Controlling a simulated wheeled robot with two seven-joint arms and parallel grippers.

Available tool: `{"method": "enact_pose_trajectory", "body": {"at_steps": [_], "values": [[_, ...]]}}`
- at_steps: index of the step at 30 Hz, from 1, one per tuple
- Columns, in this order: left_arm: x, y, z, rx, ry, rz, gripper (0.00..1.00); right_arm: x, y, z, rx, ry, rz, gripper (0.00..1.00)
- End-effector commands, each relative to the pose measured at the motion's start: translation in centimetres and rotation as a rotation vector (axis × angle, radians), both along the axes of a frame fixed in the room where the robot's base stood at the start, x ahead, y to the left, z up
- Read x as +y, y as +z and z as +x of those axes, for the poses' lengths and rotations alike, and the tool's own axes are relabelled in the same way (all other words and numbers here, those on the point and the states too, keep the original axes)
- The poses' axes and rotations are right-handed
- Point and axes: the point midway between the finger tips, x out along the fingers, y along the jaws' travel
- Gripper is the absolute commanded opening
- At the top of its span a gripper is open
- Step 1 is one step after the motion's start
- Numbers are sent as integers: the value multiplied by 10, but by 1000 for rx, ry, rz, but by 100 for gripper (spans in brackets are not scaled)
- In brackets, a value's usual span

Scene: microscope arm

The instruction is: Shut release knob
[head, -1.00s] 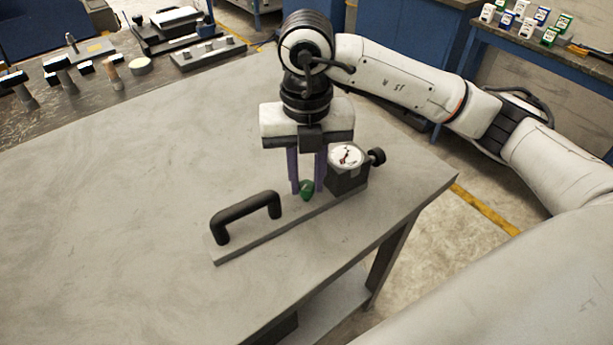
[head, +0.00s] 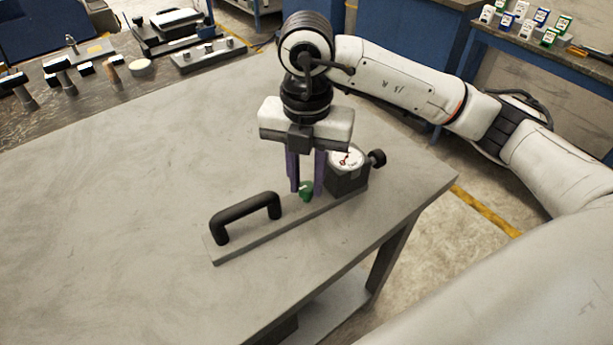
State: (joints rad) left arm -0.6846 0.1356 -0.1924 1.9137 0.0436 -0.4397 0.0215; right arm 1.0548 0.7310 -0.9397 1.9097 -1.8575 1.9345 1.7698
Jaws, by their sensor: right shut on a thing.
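The green release knob (head: 306,193) stands on a grey base plate (head: 232,252), between a black handle (head: 244,211) and a dark block with a white round dial (head: 346,160). My right gripper (head: 306,190) points down from above, with its two purple fingers on either side of the knob. It is shut on the green knob, which partly shows between and below the fingertips. A black side knob (head: 377,157) sticks out to the right of the dial block. My left gripper is out of view.
The grey table (head: 120,220) is clear to the left of the plate. Its right edge is close to the dial block. A dark bench (head: 110,120) with tools is at the back left. A bench with small boxes (head: 527,27) is at the back right.

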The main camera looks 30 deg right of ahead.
Motion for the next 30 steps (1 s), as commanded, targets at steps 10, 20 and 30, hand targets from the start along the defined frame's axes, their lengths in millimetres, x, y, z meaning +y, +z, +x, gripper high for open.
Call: {"method": "enact_pose_trajectory", "body": {"at_steps": [10,20,30], "values": [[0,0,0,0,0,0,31,0,1,0,-1,1,1,42],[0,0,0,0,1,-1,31,0,6,1,-3,2,1,42],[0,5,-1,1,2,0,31,0,70,2,-6,1,-1,42]]}}
